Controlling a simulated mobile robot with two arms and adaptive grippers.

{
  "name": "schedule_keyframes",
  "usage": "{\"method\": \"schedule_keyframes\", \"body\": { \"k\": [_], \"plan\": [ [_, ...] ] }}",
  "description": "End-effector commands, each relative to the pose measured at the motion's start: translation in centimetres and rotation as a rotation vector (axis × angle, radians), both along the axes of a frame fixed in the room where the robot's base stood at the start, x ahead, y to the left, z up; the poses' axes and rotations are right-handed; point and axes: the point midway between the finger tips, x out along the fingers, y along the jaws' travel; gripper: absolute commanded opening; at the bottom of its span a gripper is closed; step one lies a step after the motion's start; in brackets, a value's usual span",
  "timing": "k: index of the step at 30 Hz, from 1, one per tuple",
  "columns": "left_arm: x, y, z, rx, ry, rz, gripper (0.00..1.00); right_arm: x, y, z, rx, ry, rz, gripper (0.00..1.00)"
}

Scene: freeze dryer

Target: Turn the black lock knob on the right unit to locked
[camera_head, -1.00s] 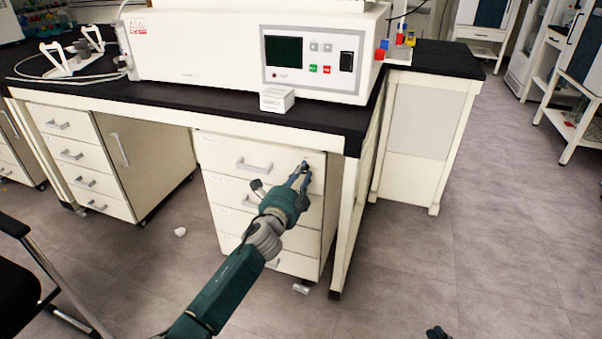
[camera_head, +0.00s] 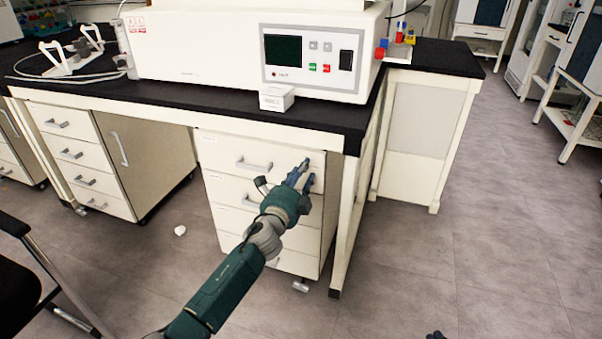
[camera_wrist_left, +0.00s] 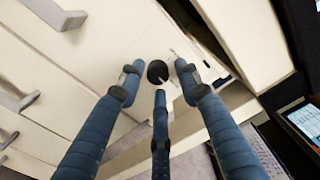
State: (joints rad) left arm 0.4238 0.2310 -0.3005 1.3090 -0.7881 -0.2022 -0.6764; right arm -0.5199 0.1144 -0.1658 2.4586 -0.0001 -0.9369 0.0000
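The black lock knob (camera_wrist_left: 157,71) is a small round disc on the pale front of the right drawer unit (camera_head: 222,186). A pale mark shows at its lower edge in the left wrist view. My left gripper (camera_head: 300,175) is in front of the top drawer's right end. It also shows in the left wrist view (camera_wrist_left: 158,80), with its three fingers spread around the knob and gaps visible between fingertips and knob. It is open and holds nothing. In the head view the fingers largely hide the knob. A dark tip at the bottom edge (camera_head: 436,335) may be my right gripper; its state is unclear.
The drawer handle (camera_head: 254,164) is left of the gripper. A table leg (camera_head: 344,230) stands close on the right. The black tabletop (camera_head: 330,117) overhangs above, bearing the white device (camera_head: 215,50). A black chair (camera_head: 18,265) is at lower left. Floor (camera_head: 470,250) on the right is free.

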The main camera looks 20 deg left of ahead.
Motion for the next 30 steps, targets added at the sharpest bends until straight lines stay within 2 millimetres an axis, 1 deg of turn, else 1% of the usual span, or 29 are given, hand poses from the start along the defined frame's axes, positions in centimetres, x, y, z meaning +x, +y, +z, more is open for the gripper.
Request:
{"method": "schedule_keyframes", "body": {
  "k": [8,11,14,16,24,27,30],
  "plan": [
    [0.0,0.2,0.0,-0.001,0.0,0.004,0.4,-0.1,0.1,0.1,0.0,-0.001,0.002,0.0],
    [-0.4,0.3,0.0,0.0,0.0,0.005,0.4,-0.1,0.1,0.1,0.001,-0.001,0.003,0.0],
    [-1.6,0.4,-0.1,0.001,0.001,0.005,0.4,0.0,0.1,0.1,0.0,-0.001,0.002,0.0],
    [-2.9,0.4,-0.1,0.0,0.001,0.004,0.4,0.0,0.1,0.1,0.0,-0.001,0.002,0.0],
    [-8.7,0.4,-0.1,-0.001,0.003,0.002,0.4,0.0,0.0,0.0,0.001,-0.001,0.001,0.0],
    [-10.3,0.5,-0.1,-0.001,0.003,0.002,0.4,0.0,0.1,0.0,0.001,-0.001,0.001,0.0],
    [-11.3,0.5,-0.1,-0.001,0.001,0.001,0.4,0.0,0.1,0.0,0.001,-0.001,0.001,0.0]
  ]
}}
